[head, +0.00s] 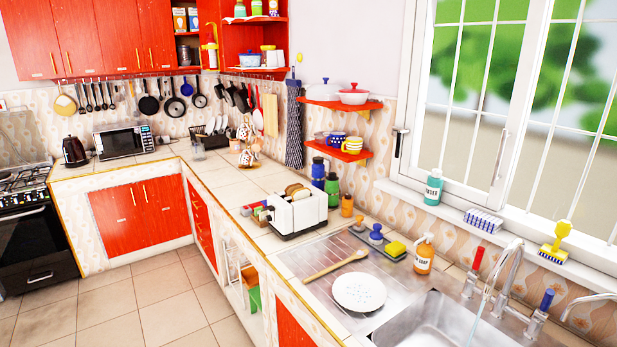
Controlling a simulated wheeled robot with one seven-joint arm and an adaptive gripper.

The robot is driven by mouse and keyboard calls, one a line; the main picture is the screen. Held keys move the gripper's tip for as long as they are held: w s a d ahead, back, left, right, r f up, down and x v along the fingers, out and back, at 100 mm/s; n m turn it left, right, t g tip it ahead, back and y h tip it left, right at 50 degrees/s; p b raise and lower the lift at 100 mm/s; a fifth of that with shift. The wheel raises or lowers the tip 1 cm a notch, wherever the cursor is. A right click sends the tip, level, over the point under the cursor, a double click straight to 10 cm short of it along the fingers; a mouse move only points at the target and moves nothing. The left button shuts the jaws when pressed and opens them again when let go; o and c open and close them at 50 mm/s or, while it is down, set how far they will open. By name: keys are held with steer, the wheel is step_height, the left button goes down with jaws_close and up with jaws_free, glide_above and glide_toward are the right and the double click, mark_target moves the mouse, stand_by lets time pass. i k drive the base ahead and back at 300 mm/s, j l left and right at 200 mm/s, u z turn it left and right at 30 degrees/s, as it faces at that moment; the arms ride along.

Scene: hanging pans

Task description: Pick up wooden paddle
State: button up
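A long wooden utensil with a paddle-like end (336,264) lies on the metal drainboard (325,250), just behind a white speckled plate (359,291). Its handle points to the lower left and its wider end to the upper right. It looks clear of the plate. I cannot tell whether it is a paddle or a spoon. A tan, flat board-like item (270,115) hangs on the wall at the centre, and a round yellowish item (65,104) hangs at the far left. My gripper is not in view.
The sink (440,322) and its taps (505,275) lie right of the plate. A toaster (298,212) stands behind the drainboard. A sponge (396,248) and an orange soap bottle (424,254) stand by the wall. Dark pans (174,106) hang at the back. The tiled floor (150,300) is clear.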

mark_target(361, 253)
steer(key=z, duration=1.35)
steer(key=i+j, duration=0.1)
steer(key=j, duration=0.5)
steer(key=i+j, duration=0.15)
steer(key=j, duration=0.5)
steer(key=i+j+z, duration=0.1)
steer(key=j, duration=0.5)
steer(key=i+j, duration=0.1)
steer(key=j, duration=1.15)
steer(key=i+l+z, duration=0.05)
steer(key=i, duration=0.05)
